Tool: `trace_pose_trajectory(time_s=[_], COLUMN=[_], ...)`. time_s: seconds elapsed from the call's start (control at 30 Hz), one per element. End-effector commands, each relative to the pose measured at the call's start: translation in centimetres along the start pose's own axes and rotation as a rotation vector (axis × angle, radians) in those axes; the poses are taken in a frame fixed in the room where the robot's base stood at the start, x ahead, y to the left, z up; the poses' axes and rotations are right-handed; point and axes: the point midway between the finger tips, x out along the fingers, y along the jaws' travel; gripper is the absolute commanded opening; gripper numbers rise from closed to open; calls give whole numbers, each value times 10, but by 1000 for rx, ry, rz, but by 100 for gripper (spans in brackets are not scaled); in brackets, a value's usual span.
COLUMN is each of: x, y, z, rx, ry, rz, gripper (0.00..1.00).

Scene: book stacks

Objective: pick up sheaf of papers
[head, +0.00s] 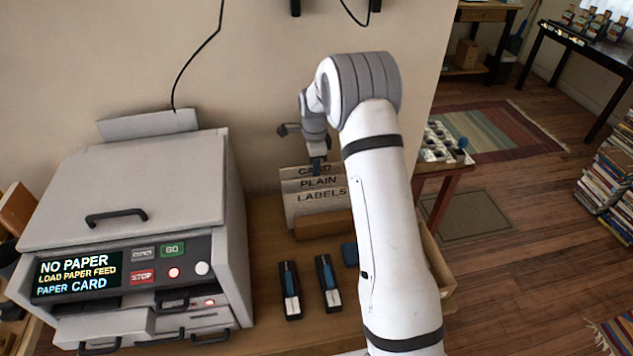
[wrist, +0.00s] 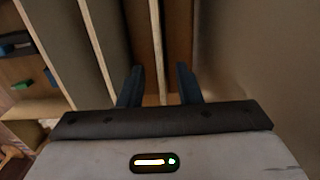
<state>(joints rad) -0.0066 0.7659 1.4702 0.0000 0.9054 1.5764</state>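A paper rack (head: 318,222) stands on the wooden table against the wall, with tiers labelled CARD, PLAIN and LABELS. My gripper (head: 317,170) points down at the top of the rack, at the rear CARD tier. In the wrist view my gripper (wrist: 158,85) is open, its two dark blue fingers apart. A thin pale upright edge (wrist: 157,50) shows between the fingers; I cannot tell whether it is the sheaf of papers or a rack panel. More pale edges stand in rows to the left, with dark gaps between. Contact with the fingers is not clear.
A grey printer (head: 135,190) stands left of the rack, its display reading NO PAPER, LOAD PAPER FEED, PAPER CARD. Two dark devices with blue parts (head: 290,290) (head: 328,283) lie on the table in front. The wall (head: 270,80) is close behind my gripper.

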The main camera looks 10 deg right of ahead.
Motion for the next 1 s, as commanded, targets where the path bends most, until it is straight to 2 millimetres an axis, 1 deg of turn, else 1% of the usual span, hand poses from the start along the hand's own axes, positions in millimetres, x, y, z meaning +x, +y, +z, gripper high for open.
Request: trace_pose_trajectory(time_s=[0.1, 0.2, 0.4, 0.47, 0.8, 1.0], x=[19, 28, 30, 30, 29, 29], y=[-1, -1, -1, -1, -1, -1], z=[-1, -1, -1, -1, -1, -2], rx=[0, 0, 0, 0, 0, 1], ry=[0, 0, 0, 0, 0, 0], rz=[3, 2, 0, 0, 0, 0], gripper=[31, 31, 31, 27, 0, 0])
